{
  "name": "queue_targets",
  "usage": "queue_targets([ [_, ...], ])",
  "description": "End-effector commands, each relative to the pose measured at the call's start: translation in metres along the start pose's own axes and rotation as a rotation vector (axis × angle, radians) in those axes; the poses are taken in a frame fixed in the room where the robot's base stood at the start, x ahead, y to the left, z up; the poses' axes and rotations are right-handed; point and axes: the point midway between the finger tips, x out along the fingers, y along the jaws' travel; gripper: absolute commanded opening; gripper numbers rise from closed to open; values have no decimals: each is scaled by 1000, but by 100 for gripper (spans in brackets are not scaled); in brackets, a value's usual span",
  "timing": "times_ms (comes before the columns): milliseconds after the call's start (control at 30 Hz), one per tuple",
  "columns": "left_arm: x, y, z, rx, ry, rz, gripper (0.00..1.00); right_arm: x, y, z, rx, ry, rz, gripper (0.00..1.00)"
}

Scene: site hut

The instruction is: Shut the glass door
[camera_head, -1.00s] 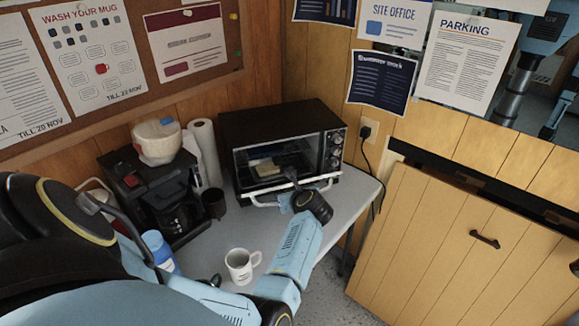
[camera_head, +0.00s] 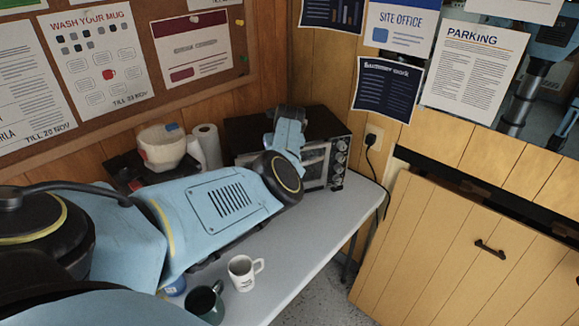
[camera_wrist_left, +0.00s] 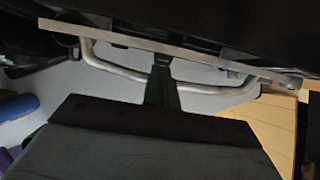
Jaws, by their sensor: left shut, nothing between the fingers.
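The glass door (camera_head: 316,168) is on the front of the black toaster oven (camera_head: 248,128) at the back of the table. It looks raised from its lowered position, but my left arm covers much of it and I cannot tell whether it is fully closed. In the left wrist view the door's silver edge (camera_wrist_left: 110,36) runs across the top, with its curved metal handle (camera_wrist_left: 118,70) in front. My left gripper (camera_wrist_left: 162,66) is shut and empty, its tip close to the handle's middle; contact is unclear. In the head view its fingers are hidden. My right gripper is out of view.
A white mug (camera_head: 241,274) and a dark green mug (camera_head: 205,303) stand at the table's front. A paper roll (camera_head: 208,145) and a partly hidden coffee maker (camera_head: 122,170) stand left of the oven. The table's right side (camera_head: 345,212) is clear.

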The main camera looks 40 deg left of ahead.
Motion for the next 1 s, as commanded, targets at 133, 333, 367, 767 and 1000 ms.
queue_targets([
  [133, 3, 8, 9, -8, -2, 4, 0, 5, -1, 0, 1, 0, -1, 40],
  [333, 4, 12, 14, -11, -3, 7, 0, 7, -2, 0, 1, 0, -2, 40],
  [367, 4, 12, 14, -11, -3, 7, 0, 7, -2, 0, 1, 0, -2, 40],
  [767, 3, 12, 14, -10, -3, 7, 0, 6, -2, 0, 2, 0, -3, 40],
  [1000, -16, 6, 18, -5, -2, 2, 0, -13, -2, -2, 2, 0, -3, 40],
])
